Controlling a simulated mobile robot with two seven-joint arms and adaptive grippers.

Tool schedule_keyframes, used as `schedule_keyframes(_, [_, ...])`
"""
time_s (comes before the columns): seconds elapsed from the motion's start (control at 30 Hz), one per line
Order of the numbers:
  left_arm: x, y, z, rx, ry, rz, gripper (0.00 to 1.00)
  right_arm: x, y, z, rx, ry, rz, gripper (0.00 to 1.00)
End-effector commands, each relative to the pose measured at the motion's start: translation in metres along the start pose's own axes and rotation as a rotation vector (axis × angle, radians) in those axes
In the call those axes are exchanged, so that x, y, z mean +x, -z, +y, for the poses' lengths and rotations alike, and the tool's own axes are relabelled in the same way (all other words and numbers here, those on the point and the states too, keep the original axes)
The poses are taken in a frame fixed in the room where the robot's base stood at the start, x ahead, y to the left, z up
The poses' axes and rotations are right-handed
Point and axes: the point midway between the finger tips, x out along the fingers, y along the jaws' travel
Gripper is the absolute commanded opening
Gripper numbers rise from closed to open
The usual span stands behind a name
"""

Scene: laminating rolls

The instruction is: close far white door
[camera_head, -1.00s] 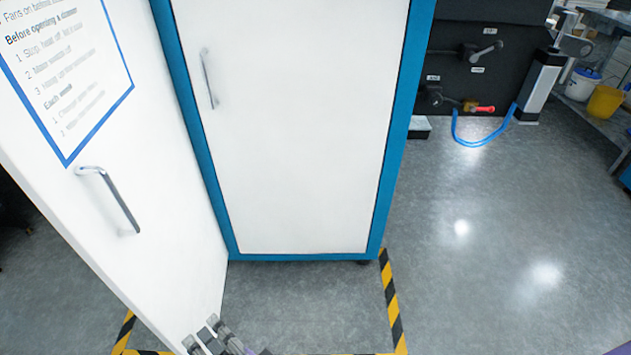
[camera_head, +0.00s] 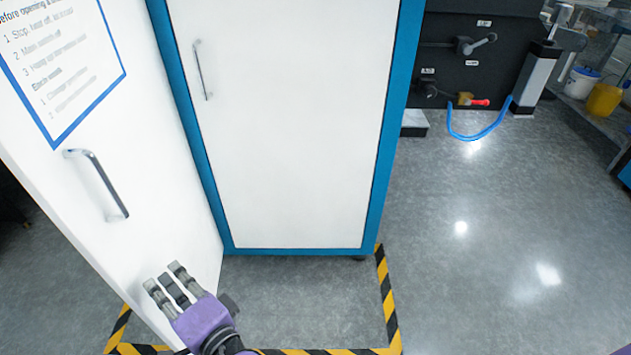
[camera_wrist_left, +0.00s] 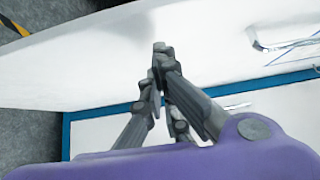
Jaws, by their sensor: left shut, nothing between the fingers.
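A white door (camera_head: 120,190) stands swung out on the left, with a bar handle (camera_head: 97,185) and a blue-edged notice on the face I see. It also shows in the left wrist view (camera_wrist_left: 90,65), with its handle at the right (camera_wrist_left: 280,42). A second white door (camera_head: 290,130) sits flush in a blue frame and looks closed. My left gripper (camera_head: 164,278) has its fingers together and empty, by the lower part of the swung-out door's handle side. Its fingers also show in the left wrist view (camera_wrist_left: 160,52). I cannot tell whether they touch the door.
Black-and-yellow tape (camera_head: 389,300) marks the floor in front of the cabinet. A black machine (camera_head: 478,65) with a blue hose stands at the back right. A yellow bucket (camera_head: 604,100) is on a shelf. The grey floor on the right is clear.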

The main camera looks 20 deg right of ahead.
Motion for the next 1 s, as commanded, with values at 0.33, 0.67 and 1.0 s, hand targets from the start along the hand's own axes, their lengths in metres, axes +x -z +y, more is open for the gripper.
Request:
schedule_keyframes(0.33, [0.016,-0.016,-0.001,0.000,0.000,0.001,0.00,-0.001,0.003,-0.001,-0.003,0.002,0.004,0.00])
schedule_keyframes(0.67, [0.016,-0.017,0.000,0.000,0.001,0.004,0.00,-0.001,0.004,-0.001,-0.004,0.002,0.007,0.00])
schedule_keyframes(1.0, [0.048,-0.054,-0.002,0.006,0.005,0.100,0.00,-0.006,0.010,-0.001,-0.009,0.003,0.014,0.00])
